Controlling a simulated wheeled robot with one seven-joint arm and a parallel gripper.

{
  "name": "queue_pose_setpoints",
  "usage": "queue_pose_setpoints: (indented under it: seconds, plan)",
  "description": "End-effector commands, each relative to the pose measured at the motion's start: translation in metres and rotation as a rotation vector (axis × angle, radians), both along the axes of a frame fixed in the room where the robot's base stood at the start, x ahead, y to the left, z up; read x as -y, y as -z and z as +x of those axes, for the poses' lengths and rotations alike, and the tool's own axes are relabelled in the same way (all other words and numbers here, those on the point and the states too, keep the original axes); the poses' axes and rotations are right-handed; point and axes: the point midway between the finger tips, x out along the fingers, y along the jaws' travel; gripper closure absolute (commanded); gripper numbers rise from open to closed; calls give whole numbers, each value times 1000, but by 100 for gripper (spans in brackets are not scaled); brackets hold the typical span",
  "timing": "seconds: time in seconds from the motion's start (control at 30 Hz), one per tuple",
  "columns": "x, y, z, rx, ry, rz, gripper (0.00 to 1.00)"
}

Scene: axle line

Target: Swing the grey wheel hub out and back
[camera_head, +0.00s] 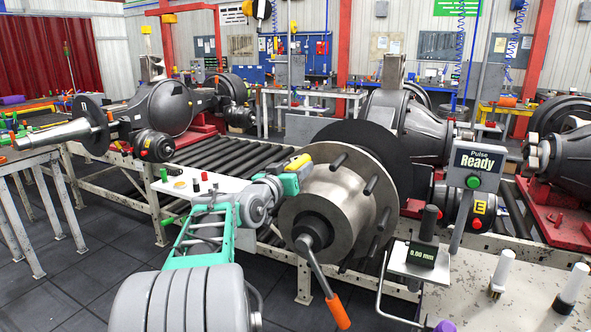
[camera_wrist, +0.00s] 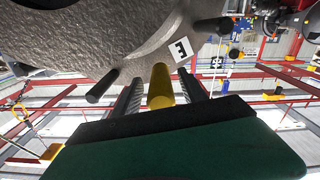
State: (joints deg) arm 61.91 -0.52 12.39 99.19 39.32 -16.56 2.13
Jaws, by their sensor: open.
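The grey wheel hub (camera_head: 350,195) is a large round flange with dark studs, mounted at the end of an axle in the head view. In the wrist view its rough grey face (camera_wrist: 100,40) fills the top left, with a small white label. One yellow stud (camera_wrist: 160,85) sticks out from it; a yellow part (camera_head: 298,163) also shows in the head view. My gripper (camera_wrist: 161,78) is open, with its ribbed fingers on either side of the yellow stud. Whether either finger touches it cannot be told. In the head view my gripper (camera_head: 291,172) is at the hub's upper left edge.
A crank with an orange handle (camera_head: 338,312) hangs before the hub. White-capped tools (camera_head: 500,272) stand on the right bench. A roller conveyor (camera_head: 215,150) with axles runs behind.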

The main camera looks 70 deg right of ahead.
Motion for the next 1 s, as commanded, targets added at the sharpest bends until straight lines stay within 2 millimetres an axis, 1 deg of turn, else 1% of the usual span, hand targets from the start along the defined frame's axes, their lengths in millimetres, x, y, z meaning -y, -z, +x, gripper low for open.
queue_pose_setpoints:
  seconds: [0.13,0.23,0.5,0.6,0.7,1.0]
  plan:
    - [-1,0,0,0,0,-1,50]
    - [-10,1,2,0,-1,-1,50]
    - [-63,1,12,1,-4,-1,50]
    - [-74,1,13,0,-2,-1,50]
    - [-78,1,13,0,-1,0,50]
    - [-77,0,13,0,-1,0,50]
